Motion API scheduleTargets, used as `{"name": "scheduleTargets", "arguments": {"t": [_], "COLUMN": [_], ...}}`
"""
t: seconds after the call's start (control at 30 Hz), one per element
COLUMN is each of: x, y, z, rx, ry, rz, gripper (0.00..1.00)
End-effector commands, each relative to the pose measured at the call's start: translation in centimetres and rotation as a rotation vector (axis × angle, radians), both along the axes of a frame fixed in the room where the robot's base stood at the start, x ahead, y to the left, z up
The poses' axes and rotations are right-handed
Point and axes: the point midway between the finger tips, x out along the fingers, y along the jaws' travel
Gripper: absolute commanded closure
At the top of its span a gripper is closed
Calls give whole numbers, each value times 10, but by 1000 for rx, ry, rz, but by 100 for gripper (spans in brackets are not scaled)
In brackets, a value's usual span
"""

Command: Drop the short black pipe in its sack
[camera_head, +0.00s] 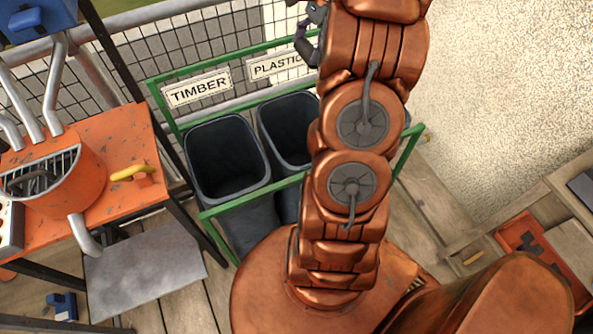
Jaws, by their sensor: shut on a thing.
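A green frame (178,75) holds two dark open sacks side by side. The left sack (228,158) is under a white "TIMBER" sign (197,89). The right sack (287,128) is under a "PLASTIC" sign (277,65), and my arm covers its right part. My gripper (306,42) shows only in part at the top, beside my copper arm, above the back rail near the PLASTIC sign. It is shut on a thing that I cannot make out. I cannot pick out the short black pipe; my arm hides much of that area.
An orange bench (110,140) at the left carries an orange bucket (75,190) with grey pipes and a yellow-handled thing (132,173). A mesh fence (120,75) stands behind the frame. An orange tray (535,250) lies at the right on wooden planks.

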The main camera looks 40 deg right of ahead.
Motion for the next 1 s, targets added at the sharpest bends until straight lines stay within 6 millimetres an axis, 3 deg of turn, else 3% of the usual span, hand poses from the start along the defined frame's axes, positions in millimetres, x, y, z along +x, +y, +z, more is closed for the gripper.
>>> {"name": "scheduleTargets", "arguments": {"t": [0.4,0.8,0.83,0.93,1.0], "x": [0,0,0,0,0], "y": [1,0,0,0,0], "z": [-45,-51,-51,-50,-50], "rx": [1,0,0,0,0], "ry": [1,0,0,0,0], "rz": [3,3,3,3,3], "gripper": [39,39,10,0,0]}}
